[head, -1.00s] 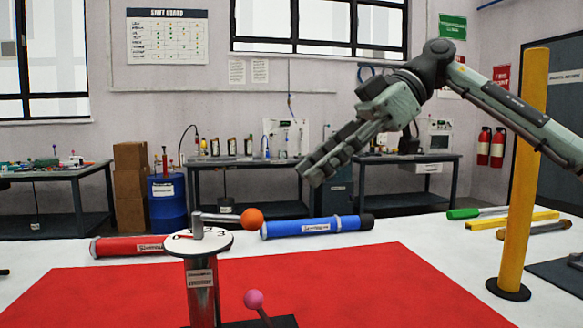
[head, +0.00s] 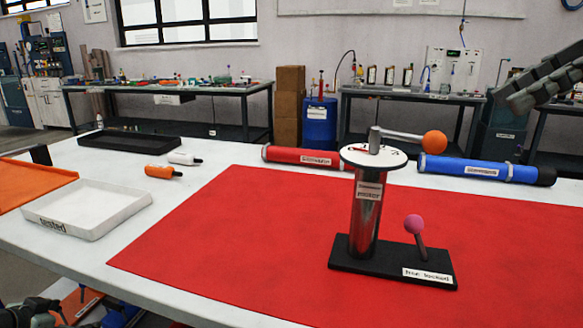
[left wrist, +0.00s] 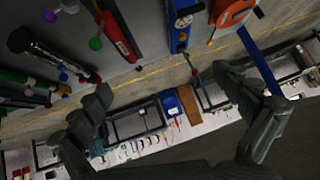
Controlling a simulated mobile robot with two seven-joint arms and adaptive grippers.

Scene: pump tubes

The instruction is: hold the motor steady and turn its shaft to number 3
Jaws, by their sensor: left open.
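The motor (head: 367,215) stands upright on a black base (head: 395,262) on the red mat. It is a silver cylinder with a white dial (head: 352,152) on top; its numbers are too small to read. A shaft stub rises through the dial, and its lever points right to an orange ball (head: 434,143). A shorter lever with a pink ball (head: 414,224) rises from the base beside a label. My right gripper (head: 520,97) is at the upper right edge, partly cut off, well away from the motor. My left gripper (left wrist: 160,92) is open and empty in the left wrist view.
A red tube (head: 305,157) and a blue tube (head: 478,170) lie behind the motor. A white tray (head: 85,232) labelled "tested", an orange tray (head: 25,185), a black tray (head: 125,145) and two small bottles are at left. The red mat (head: 230,240) is clear left of the motor.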

